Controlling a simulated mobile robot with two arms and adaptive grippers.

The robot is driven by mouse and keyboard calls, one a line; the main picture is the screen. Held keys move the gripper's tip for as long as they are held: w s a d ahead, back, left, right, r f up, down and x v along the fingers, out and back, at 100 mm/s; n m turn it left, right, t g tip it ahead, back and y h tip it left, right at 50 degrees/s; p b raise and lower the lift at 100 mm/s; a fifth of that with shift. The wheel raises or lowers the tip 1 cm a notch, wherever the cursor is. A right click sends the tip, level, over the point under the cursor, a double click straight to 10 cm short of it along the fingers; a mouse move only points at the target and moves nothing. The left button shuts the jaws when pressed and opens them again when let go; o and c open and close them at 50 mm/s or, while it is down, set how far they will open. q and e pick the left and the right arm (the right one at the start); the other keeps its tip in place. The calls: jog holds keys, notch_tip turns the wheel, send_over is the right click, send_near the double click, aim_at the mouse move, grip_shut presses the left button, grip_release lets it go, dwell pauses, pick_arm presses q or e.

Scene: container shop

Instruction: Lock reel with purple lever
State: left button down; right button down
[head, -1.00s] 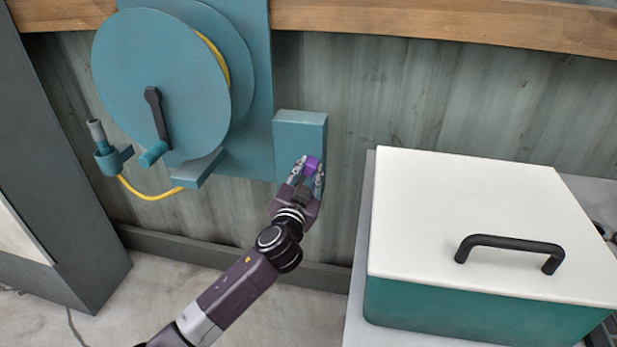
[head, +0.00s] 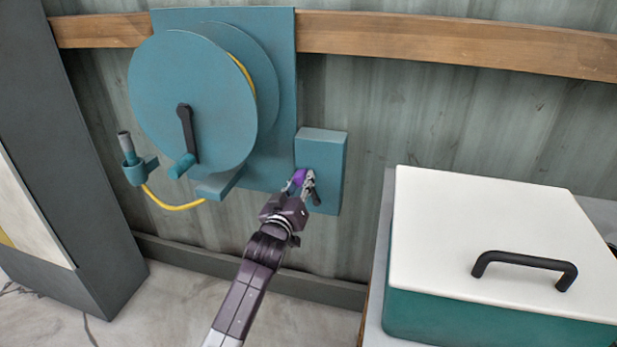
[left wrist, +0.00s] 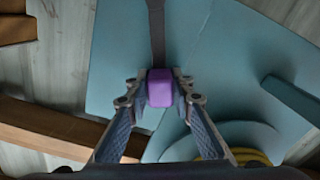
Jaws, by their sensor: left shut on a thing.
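The blue reel (head: 192,100) hangs on a blue wall plate with a black crank and yellow hose. A small blue box (head: 322,165) sits at the plate's right edge. My left gripper (head: 301,184) is shut on the purple lever end (head: 299,177), in front of the box's left side. In the left wrist view the purple lever end (left wrist: 160,88) sits between both fingers, with a dark lever bar (left wrist: 156,35) running up from it. The fingers partly hide the lever in the head view. My right gripper is not in view.
A green case (head: 460,315) with a white lid and black handle stands at the right. A grey cabinet (head: 85,190) stands at the left.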

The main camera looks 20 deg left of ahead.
pick_arm(q)
jog(key=shift+a+f+n+p, duration=0.35)
jog(key=shift+a+n, duration=0.25)
jog(key=shift+n, duration=0.2)
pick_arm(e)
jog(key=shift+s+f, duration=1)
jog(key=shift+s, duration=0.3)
pick_arm(q)
jog(key=c, duration=1.7)
grip_release()
jog(key=shift+s, duration=0.1)
jog(key=s, duration=1.2)
jog(key=shift+w, duration=0.1)
